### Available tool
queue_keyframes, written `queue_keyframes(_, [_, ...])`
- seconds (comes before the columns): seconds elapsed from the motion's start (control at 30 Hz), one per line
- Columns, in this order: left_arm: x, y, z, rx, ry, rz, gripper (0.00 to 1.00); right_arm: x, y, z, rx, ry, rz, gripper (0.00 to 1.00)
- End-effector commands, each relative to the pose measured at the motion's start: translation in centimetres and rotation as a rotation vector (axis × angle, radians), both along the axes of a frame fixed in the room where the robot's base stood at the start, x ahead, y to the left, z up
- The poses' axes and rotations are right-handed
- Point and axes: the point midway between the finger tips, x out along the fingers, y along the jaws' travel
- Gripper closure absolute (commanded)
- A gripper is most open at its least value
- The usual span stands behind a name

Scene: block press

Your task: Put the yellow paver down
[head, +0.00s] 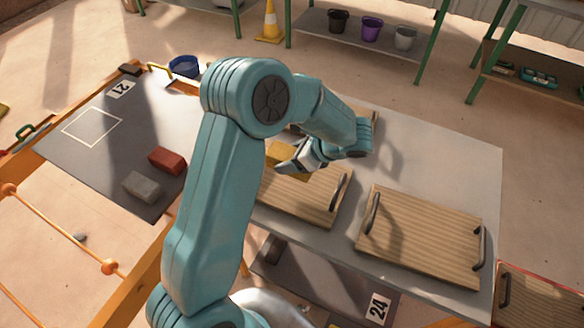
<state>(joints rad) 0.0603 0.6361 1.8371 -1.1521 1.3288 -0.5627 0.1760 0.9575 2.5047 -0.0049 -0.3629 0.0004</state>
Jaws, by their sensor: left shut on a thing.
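The yellow paver (279,154) is in the middle of the head view, at the far part of a wooden board (303,199) with a dark handle. My left gripper (291,161) is shut on the paver, coming in from its right side. My own left arm covers much of the area left of the paver. I cannot tell whether the paver touches the board or is held just above it. My right gripper is not in view.
A second wooden board (420,237) with two handles lies on the grey table (450,150) to the right. A red brick (167,160) and a grey block (141,187) lie on a dark panel (100,152) at left, beside a white square outline. A blue bowl (184,66) is behind.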

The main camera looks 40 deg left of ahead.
Motion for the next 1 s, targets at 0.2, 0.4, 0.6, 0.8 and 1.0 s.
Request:
queue_keyframes(0.2, [0.2,-0.1,-1.3,0.002,0.000,-0.002,1.00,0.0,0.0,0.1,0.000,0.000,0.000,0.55])
queue_keyframes(0.4, [0.2,-0.2,-4.2,0.002,0.001,-0.002,1.00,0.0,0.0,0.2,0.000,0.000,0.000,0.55])
queue_keyframes(0.6, [0.2,-0.1,-4.7,0.002,-0.004,0.000,1.00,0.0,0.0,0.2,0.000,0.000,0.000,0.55])
queue_keyframes(0.8, [0.2,-0.1,-5.1,0.002,-0.003,-0.001,1.00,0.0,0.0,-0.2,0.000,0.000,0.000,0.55])
queue_keyframes(1.0, [0.1,-0.2,-5.2,-0.001,-0.002,-0.001,0.06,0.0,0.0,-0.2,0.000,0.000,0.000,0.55])
